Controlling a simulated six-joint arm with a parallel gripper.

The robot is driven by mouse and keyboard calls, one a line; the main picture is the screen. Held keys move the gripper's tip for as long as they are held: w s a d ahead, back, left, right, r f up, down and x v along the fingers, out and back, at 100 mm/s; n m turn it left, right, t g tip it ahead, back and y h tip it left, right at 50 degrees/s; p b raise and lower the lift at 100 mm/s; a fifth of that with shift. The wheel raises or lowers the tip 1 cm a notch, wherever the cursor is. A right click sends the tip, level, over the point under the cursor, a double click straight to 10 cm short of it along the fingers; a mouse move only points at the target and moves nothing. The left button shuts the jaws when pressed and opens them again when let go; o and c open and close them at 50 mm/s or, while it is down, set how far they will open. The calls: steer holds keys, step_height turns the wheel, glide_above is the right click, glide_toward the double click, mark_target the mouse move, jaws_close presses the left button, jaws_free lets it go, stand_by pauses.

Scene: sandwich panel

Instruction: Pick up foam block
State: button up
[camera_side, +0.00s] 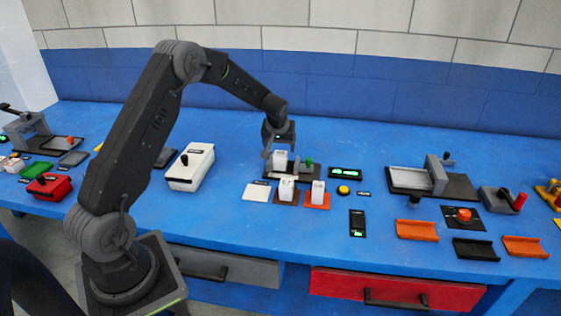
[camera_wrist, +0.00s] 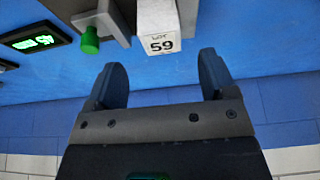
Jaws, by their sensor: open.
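A white block (camera_side: 280,159), which looks like foam, stands on a grey fixture (camera_side: 299,173) in the middle of the bench. In the wrist view the block (camera_wrist: 158,25) shows a face marked "59". Two similar white blocks stand nearer the front, one on a brown pad (camera_side: 287,189) and one on an orange pad (camera_side: 318,191). My gripper (camera_side: 278,148) is open and empty above the fixture block. In the wrist view its fingertips (camera_wrist: 163,78) are apart, and the block lies just beyond them, roughly in line with the gap.
A green knob (camera_side: 309,161) stands on the fixture close to the block; it also shows in the wrist view (camera_wrist: 90,40). A lit display (camera_side: 345,173) lies to the right. A white box (camera_side: 190,167) with a black knob stands left.

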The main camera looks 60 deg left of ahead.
mark_target(280, 153)
steer(key=x, duration=0.5)
steer(key=shift+s, duration=0.1)
steer(key=shift+c, duration=0.3)
steer(key=c, duration=1)
